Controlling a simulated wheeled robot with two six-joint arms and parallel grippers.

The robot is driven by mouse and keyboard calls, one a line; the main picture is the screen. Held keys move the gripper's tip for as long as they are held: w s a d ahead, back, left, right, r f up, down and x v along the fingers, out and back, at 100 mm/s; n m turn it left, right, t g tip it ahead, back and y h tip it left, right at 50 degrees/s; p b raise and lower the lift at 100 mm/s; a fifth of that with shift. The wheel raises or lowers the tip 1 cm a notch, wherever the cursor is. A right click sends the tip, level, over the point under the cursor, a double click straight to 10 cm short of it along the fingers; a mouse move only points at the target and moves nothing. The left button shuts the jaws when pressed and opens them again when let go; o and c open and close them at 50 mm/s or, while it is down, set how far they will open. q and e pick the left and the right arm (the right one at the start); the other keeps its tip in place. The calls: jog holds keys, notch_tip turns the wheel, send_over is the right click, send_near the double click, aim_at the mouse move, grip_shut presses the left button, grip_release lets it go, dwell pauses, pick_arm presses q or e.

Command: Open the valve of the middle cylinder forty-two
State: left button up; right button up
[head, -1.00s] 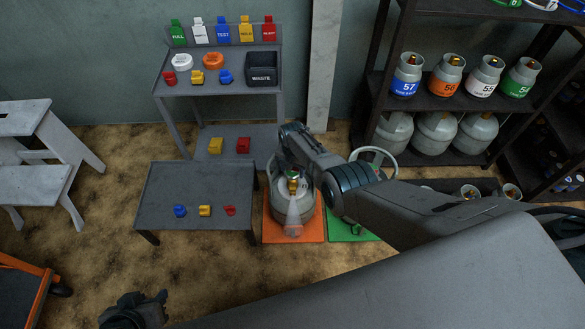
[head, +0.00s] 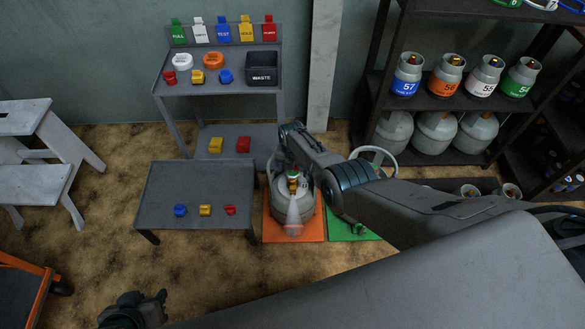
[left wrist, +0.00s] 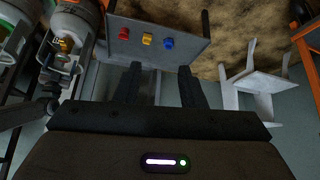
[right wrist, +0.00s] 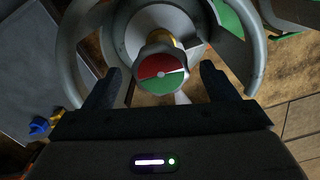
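A grey gas cylinder (head: 290,215) stands upright on an orange mat (head: 312,233); I cannot read its number. Its round valve knob (head: 292,175) sits on a brass valve. In the right wrist view the knob (right wrist: 161,75) has a red and green face with a pale pointer line, inside the cylinder's grey collar (right wrist: 75,40). My right gripper (right wrist: 158,84) is open, with a finger on each side of the knob and visible gaps between. In the head view my right arm hides its fingers. My left gripper (head: 140,308) is open and empty (left wrist: 160,85), away from the cylinder.
A low grey table (head: 195,185) with blue, yellow and red pieces stands left of the cylinder. A green mat (head: 350,226) lies to its right, partly behind my right arm. A shelf (head: 440,100) holds several cylinders. A tag bench (head: 220,85) stands behind.

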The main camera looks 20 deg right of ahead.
pick_arm(q)
jog(key=shift+s+d, duration=0.1)
pick_arm(e)
jog(key=shift+r, duration=0.15)
pick_arm(q)
jog(key=s+a+r+g+y+p, duration=0.2)
jog(key=a+r+g+p, duration=0.1)
jog(key=p, duration=0.2)
pick_arm(e)
notch_tip(320, 180, up, 6)
jog(key=shift+r, duration=0.15)
pick_arm(q)
jog(key=s+d+p+x, duration=0.1)
jog(key=x, duration=0.8)
jog(key=shift+a+f+g+h, duration=0.3)
jog(key=shift+a+f+g, duration=0.1)
pick_arm(e)
notch_tip(320, 180, up, 4)
jog(key=shift+r, duration=0.1)
pick_arm(q)
jog(key=shift+s, duration=0.15)
